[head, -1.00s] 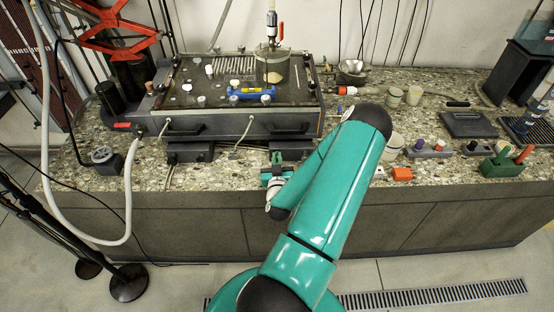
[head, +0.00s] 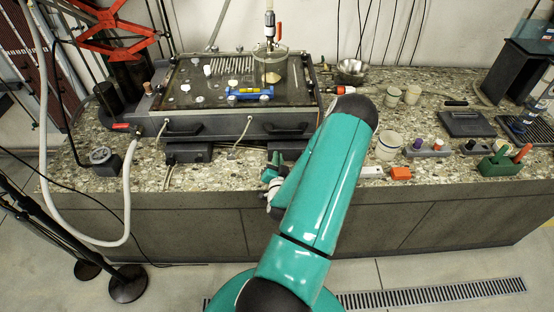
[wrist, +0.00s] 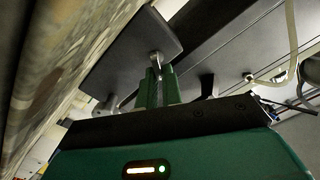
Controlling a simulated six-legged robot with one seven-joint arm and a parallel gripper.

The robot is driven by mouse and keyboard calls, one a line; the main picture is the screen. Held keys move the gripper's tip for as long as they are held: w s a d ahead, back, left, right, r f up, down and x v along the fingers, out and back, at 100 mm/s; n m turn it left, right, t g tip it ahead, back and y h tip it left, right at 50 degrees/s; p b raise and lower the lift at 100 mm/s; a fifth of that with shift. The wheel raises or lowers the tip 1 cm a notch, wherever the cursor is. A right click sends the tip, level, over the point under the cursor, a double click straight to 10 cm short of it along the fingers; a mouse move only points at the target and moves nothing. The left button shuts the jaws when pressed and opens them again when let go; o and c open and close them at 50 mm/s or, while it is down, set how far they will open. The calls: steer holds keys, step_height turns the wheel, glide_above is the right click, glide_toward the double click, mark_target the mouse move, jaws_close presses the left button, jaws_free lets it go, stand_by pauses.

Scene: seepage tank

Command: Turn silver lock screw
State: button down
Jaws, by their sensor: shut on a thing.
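The silver lock screw (wrist: 155,60) is a small bright metal piece in the wrist view, in front of a dark block (wrist: 125,55) under the tank. My gripper (wrist: 157,76) has its green fingers close together, shut at the screw; the exact contact is too small to make out. In the head view my gripper (head: 275,163) is at the front of the tank's right foot, mostly hidden by my teal arm. The dark-sided seepage tank (head: 235,122) stands on the speckled counter, and the screw cannot be made out there.
A blue and yellow level (head: 250,94) and a glass beaker (head: 270,68) stand on the tank. A pale hose (head: 128,190) hangs at the left. Cups (head: 389,146), an orange piece (head: 401,173) and a green holder (head: 503,165) are on the right of the counter.

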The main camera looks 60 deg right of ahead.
steer(key=shift+s+m, duration=0.15)
steer(key=shift+m, duration=1.05)
steer(key=shift+f, duration=0.1)
steer(key=c, duration=1.6)
jaws_free()
steer(key=shift+o, duration=0.2)
steer(key=v, duration=1.3)
steer(key=shift+s+a, duration=0.2)
steer(key=shift+a, duration=0.15)
steer(key=shift+o, duration=0.4)
